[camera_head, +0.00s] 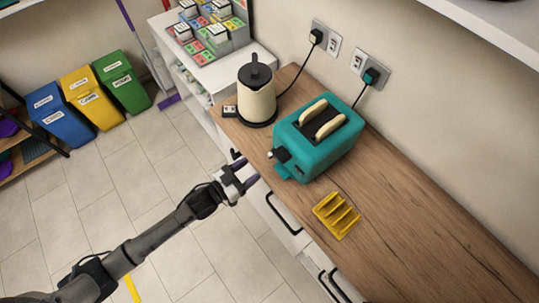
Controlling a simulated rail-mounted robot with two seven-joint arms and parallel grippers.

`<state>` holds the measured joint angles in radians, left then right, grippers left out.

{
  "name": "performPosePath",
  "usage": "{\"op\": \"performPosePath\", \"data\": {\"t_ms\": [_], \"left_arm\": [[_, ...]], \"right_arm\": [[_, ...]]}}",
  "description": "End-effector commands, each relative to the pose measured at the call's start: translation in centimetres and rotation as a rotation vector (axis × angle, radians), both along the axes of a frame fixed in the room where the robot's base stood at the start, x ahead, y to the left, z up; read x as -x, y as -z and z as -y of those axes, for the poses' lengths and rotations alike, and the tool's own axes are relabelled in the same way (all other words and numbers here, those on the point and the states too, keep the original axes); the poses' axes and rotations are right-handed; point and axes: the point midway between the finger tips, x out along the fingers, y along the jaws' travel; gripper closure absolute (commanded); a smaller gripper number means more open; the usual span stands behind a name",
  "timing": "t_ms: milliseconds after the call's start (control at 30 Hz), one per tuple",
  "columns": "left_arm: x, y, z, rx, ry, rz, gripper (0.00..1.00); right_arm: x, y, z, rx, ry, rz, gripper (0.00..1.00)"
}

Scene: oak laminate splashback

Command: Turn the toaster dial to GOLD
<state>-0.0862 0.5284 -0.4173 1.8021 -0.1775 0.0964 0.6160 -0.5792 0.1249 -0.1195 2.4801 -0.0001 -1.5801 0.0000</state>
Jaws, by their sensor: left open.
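A teal toaster (328,149) stands on the wooden counter with two slices of bread (321,117) in its slots. A dark lever or knob (281,153) sticks out of its left end. The dial and its markings are too small to read. My left gripper (246,179) is open and empty, at the counter's front edge, to the left of the toaster's lower left end and apart from it. My right gripper is not in view.
A cream kettle (257,98) stands behind the toaster to the left. A yellow rack (336,215) lies in front of the toaster. Cords run to wall sockets (371,70). Drawer handles (283,214) jut from the counter front. The counter (430,235) is clear at the right.

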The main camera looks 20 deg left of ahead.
Motion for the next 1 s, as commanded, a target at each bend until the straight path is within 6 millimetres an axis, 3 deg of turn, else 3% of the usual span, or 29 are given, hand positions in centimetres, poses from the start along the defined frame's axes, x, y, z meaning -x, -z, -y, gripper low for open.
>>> {"op": "performPosePath", "data": {"t_ms": [200,433,1000], "left_arm": [[-3.6,0.0,2.1,0.001,-0.001,0.002,0.43],[-6.0,0.0,3.5,-0.001,-0.001,0.001,0.43],[-7.3,0.0,4.3,-0.001,0.0,0.0,0.43]], "right_arm": [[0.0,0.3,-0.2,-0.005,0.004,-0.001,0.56],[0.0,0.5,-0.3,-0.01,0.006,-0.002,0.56],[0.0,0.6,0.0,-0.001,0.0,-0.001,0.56]]}}
